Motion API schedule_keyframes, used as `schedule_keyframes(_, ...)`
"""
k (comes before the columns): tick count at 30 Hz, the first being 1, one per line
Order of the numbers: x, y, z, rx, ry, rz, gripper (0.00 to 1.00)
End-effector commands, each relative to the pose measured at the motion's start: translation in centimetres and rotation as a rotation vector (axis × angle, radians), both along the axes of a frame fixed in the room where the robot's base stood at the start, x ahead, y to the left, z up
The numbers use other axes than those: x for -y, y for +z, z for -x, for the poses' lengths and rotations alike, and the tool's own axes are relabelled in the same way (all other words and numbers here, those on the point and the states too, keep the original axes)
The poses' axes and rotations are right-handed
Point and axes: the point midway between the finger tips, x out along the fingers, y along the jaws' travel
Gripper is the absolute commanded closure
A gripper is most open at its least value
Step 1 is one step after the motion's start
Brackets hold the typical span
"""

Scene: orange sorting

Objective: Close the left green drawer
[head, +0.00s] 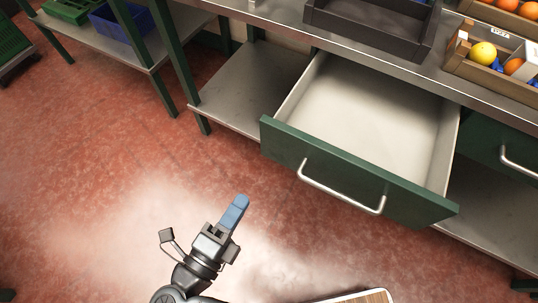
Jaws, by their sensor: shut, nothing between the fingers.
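The left green drawer (352,177) is pulled well out from under the steel workbench in the head view. Its pale inside (372,115) looks empty. A silver bar handle (341,192) is on its green front. My gripper (240,202) is shut and empty, its blue fingers together. It is in front of the drawer, to the lower left of the handle and apart from it in the picture.
The steel workbench (290,22) carries a dark tray (372,22) and a wooden crate (468,62) with oranges and a yellow fruit. Another green drawer (485,140) is at right. A side table (115,45) holds crates. Red floor (90,180) is clear at left.

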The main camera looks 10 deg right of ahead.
Motion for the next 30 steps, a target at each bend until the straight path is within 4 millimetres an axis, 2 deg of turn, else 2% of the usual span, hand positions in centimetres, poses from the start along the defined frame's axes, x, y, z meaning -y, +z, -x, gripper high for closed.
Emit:
schedule_keyframes(12,5.1,0.3,-6.1,-0.001,-0.003,0.003,1.00)
schedule_keyframes(18,7.1,0.2,-8.5,0.000,-0.002,0.002,1.00)
schedule_keyframes(24,8.0,0.1,-9.7,0.002,0.001,0.001,1.00)
schedule_keyframes(30,8.1,0.0,-9.9,0.001,0.002,0.001,1.00)
